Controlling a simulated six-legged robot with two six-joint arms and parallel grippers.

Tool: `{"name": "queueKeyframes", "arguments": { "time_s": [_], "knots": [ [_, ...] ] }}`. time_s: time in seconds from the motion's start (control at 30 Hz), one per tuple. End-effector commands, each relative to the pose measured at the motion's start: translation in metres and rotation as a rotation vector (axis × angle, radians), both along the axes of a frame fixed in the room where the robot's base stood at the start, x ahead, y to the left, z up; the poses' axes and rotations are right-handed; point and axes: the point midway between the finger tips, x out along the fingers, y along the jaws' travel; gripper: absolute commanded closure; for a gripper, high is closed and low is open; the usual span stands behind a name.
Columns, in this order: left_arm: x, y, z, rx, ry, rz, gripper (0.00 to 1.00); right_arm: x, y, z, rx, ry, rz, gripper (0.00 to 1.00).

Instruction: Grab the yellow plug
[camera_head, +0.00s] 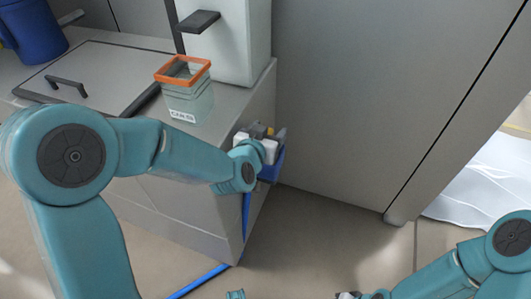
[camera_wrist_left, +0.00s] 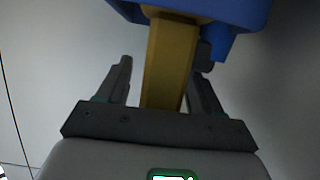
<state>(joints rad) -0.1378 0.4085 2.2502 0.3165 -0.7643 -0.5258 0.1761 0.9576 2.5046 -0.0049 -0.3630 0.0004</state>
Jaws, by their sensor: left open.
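The yellow plug (camera_wrist_left: 168,62) is a long yellow block in the left wrist view. It hangs down from a blue housing (camera_wrist_left: 240,12). My left gripper (camera_wrist_left: 164,60) is open, with one dark finger on each side of the plug. A gap shows on the plug's left side; whether the right finger touches it I cannot tell. My right gripper (camera_head: 347,296) is only partly visible at the bottom edge of the head view.
The blue housing (camera_head: 274,166) is on the side of a grey cabinet (camera_head: 222,175). A clear container with an orange rim (camera_head: 183,84) stands on top. A tall grey wall panel (camera_head: 365,90) is to the right. A blue strip (camera_head: 200,281) runs along the floor.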

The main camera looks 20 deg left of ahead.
Motion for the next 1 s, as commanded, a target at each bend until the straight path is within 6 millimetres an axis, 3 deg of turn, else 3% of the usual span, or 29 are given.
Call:
{"name": "queueKeyframes", "arguments": {
  "time_s": [0.2, 0.4, 0.77, 1.0],
  "knots": [
    [0.001, 0.0, 0.0, 0.0, 0.0, 0.0, 0.37, 0.0, 0.0, 0.0, 0.0, 0.0, 0.0, 0.52],
    [0.0, 0.0, 0.0, 0.0, 0.0, 0.0, 1.0, 0.0, 0.0, 0.0, 0.0, 0.0, 0.0, 0.52],
    [0.001, 0.0, 0.005, 0.0, -0.004, 0.001, 1.0, 0.0, 0.0, 0.002, 0.0, 0.0, 0.0, 0.52],
    [0.001, 0.0, 0.038, -0.001, -0.007, 0.001, 1.0, 0.0, 0.0, 0.016, 0.0, 0.0, 0.0, 0.52]
  ]
}}
